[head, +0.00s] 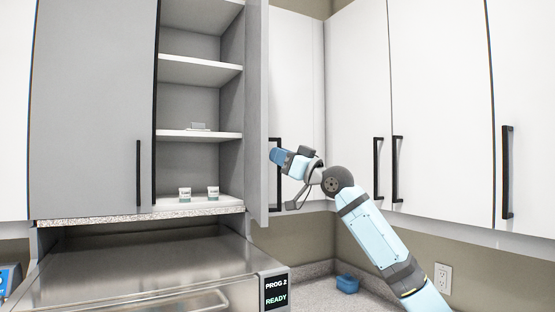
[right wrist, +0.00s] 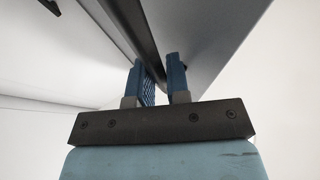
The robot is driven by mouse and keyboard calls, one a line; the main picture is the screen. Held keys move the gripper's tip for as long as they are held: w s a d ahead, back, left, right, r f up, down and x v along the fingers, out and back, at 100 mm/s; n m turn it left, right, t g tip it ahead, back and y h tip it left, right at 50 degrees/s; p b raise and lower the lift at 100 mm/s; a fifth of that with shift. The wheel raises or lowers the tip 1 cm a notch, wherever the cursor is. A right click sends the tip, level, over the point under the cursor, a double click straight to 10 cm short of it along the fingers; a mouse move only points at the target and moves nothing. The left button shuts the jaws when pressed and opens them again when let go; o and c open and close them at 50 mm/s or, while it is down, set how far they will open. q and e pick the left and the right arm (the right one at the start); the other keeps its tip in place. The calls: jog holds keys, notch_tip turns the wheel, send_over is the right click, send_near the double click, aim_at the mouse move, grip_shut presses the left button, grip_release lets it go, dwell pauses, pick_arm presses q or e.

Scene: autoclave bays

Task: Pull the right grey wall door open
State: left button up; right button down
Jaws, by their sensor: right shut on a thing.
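The right grey wall door (head: 257,110) stands swung wide open, nearly edge-on in the head view, right of the open shelves. In the right wrist view its grey face (right wrist: 205,30) slopes overhead. Its dark bar handle (head: 276,190) is on the side facing right. My right gripper (head: 276,157) reaches it from the right. In the right wrist view the two blue fingers (right wrist: 158,64) are shut on the dark handle bar (right wrist: 135,25). The exact contact is partly hidden. The left grey door (head: 90,110) is closed. My left gripper is out of view.
The open cabinet's shelves (head: 200,135) hold two small white cups (head: 185,194) and a small grey item. A steel autoclave (head: 150,265) sits below. White cabinets (head: 440,100) with dark handles flank my right arm. A blue container (head: 347,284) sits on the counter.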

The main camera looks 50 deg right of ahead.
jog(key=shift+d+r, duration=0.15)
jog(key=c, duration=1.4)
grip_release()
jog(key=shift+c, duration=0.2)
jog(key=shift+o, duration=0.9)
jog(key=shift+w, duration=0.1)
pick_arm(q)
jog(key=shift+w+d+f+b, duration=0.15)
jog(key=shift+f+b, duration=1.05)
jog(key=shift+b, duration=0.4)
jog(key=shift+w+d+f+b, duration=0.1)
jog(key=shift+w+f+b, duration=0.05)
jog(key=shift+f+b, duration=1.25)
pick_arm(e)
jog(key=v, duration=1.3)
jog(key=shift+s+f, duration=0.2)
jog(key=shift+s, duration=0.1)
jog(key=shift+d, duration=0.1)
jog(key=shift+f, duration=0.1)
